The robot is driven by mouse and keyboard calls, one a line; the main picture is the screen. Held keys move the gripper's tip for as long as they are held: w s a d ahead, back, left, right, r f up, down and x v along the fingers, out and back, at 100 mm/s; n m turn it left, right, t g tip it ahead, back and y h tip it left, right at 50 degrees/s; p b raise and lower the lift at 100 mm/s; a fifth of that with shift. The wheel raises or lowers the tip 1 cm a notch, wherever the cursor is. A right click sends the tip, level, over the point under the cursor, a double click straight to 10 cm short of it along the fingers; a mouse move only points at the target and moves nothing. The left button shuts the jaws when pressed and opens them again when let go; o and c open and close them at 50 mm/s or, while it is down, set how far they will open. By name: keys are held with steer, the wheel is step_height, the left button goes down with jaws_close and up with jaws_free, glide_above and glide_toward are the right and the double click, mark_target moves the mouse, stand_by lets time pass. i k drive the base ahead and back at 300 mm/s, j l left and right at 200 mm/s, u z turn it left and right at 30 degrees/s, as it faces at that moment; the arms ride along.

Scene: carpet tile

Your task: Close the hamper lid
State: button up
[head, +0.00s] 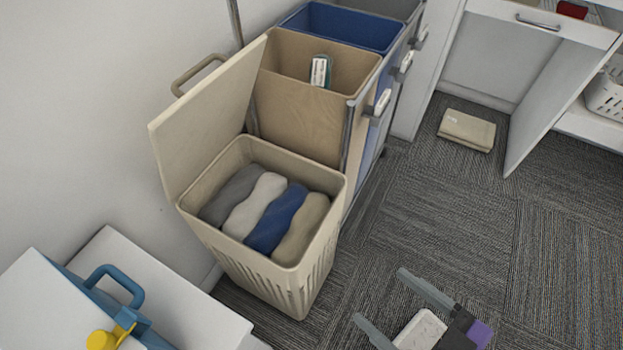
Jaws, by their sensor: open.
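The beige hamper (303,285) stands on the carpet against the wall, left of centre in the head view. Its lid (205,115) stands open, tilted up on the hamper's back left side, with a loop handle (198,72) at its top edge. Rolled grey, white, blue and tan cloths (268,213) lie inside the hamper. My gripper (380,302) is at the bottom right, its two fingers apart and empty. It is to the right of the hamper and touches neither hamper nor lid.
A sorter with tan and blue bins (300,110) stands right behind the hamper. A white unit with a blue handle (115,285) is at the lower left. A white cabinet has an open door (555,95), near a folded tan cloth (466,130).

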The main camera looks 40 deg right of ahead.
mark_target(188, 136)
steer(key=i+j+z, duration=0.3)
steer(key=j, duration=0.3)
steer(key=j+z, duration=0.3)
steer(key=j, duration=0.3)
steer(key=j+z, duration=0.25)
steer(key=j, duration=0.45)
steer(key=i, duration=0.05)
